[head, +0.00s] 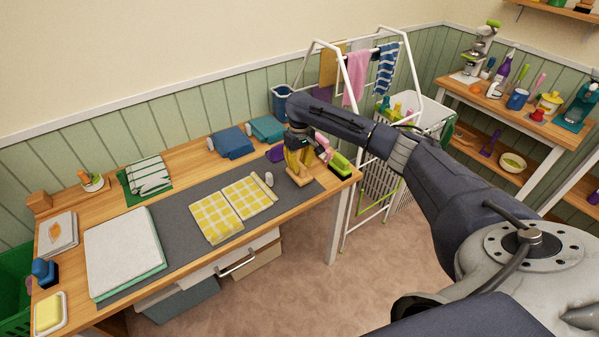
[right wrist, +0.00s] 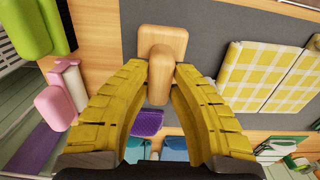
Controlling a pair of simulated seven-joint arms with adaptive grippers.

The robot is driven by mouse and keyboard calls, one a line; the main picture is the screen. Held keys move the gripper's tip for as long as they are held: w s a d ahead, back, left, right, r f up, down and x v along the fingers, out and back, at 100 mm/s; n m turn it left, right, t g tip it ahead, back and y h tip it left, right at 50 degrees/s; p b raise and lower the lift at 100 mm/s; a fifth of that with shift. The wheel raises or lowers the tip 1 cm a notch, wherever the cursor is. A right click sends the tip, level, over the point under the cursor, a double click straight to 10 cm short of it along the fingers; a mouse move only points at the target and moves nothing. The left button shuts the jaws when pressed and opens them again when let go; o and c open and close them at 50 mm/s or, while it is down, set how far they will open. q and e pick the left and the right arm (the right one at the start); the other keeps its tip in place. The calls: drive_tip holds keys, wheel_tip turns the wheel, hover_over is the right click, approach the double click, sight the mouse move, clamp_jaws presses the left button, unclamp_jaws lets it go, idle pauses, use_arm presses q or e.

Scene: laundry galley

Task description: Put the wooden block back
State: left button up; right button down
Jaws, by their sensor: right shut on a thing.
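The wooden block (head: 301,180) is light wood, with a wide base and a narrower post, at the right end of the grey mat (head: 180,222). It also shows in the right wrist view (right wrist: 163,40). My right gripper (head: 298,160) has yellow fingers and comes down over it from above. In the right wrist view its fingertips (right wrist: 162,72) are shut on the block's post. I cannot tell whether the base touches the mat or hangs just above it. My left gripper is not in view.
A yellow checked cloth (head: 232,206) lies on the mat, left of the block. Pink and green items (head: 340,160) stand close right, near the table's edge. Teal (head: 267,128) and blue (head: 232,141) cloths lie behind. A drying rack (head: 345,90) stands beyond the table.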

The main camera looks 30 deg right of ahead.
sight(300, 164)
drive_tip(key=shift+f, duration=1.75)
drive_tip(key=shift+f, duration=0.1)
drive_tip(key=c, duration=1.3)
unclamp_jaws()
wheel_tip(300, 164, up, 12)
drive_tip(key=shift+r, duration=0.1)
drive_tip(key=shift+s, duration=0.1)
drive_tip(key=s+a, duration=0.8)
drive_tip(key=s, duration=0.5)
drive_tip(key=shift+s+a, duration=0.15)
drive_tip(key=shift+s, duration=0.05)
